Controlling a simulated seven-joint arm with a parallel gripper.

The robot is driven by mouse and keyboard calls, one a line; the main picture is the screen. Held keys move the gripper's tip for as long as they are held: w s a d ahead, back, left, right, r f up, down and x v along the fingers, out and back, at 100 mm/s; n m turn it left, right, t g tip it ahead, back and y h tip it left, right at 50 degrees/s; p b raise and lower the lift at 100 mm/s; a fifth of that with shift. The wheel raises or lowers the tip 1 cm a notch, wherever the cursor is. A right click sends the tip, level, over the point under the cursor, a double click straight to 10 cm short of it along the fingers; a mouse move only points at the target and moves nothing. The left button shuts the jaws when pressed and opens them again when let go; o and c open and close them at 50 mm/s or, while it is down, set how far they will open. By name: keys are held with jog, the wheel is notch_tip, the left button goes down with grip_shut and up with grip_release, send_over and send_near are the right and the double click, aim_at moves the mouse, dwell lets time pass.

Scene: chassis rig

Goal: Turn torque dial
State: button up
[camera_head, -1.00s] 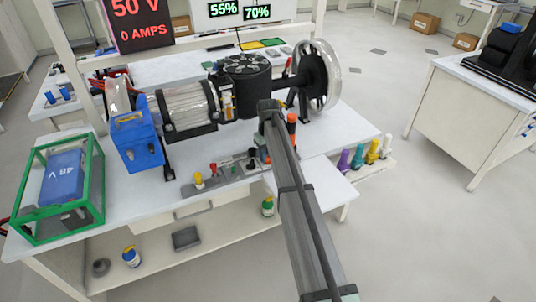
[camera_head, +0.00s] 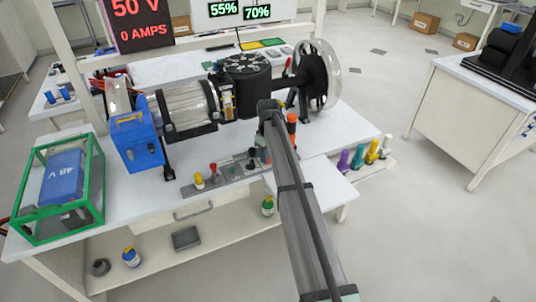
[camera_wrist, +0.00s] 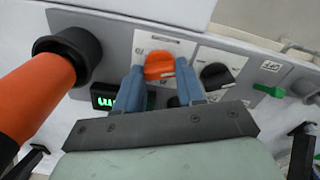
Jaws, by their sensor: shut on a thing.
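In the wrist view an orange dial (camera_wrist: 159,66) sits on the grey control panel (camera_wrist: 120,38). The two blue fingers of my gripper (camera_wrist: 160,82) stand on either side of the dial and are shut on it. A black dial (camera_wrist: 215,76) sits just to its right, outside the fingers. The dial labels are too small to read. In the head view my arm hides most of the gripper and the dials at the right end of the panel (camera_head: 222,174).
A large orange handle (camera_wrist: 38,93) with a black collar stands close on the left in the wrist view. A green switch (camera_wrist: 269,90) is to the right. In the head view the motor rig (camera_head: 187,106) stands behind the panel, and a screen (camera_head: 243,13) reads 55% and 70%.

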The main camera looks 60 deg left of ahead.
jog(key=o, duration=1)
jog(key=shift+o, duration=0.2)
notch_tip(320, 180, up, 14)
jog(key=shift+f, duration=0.1)
dwell(0.3)
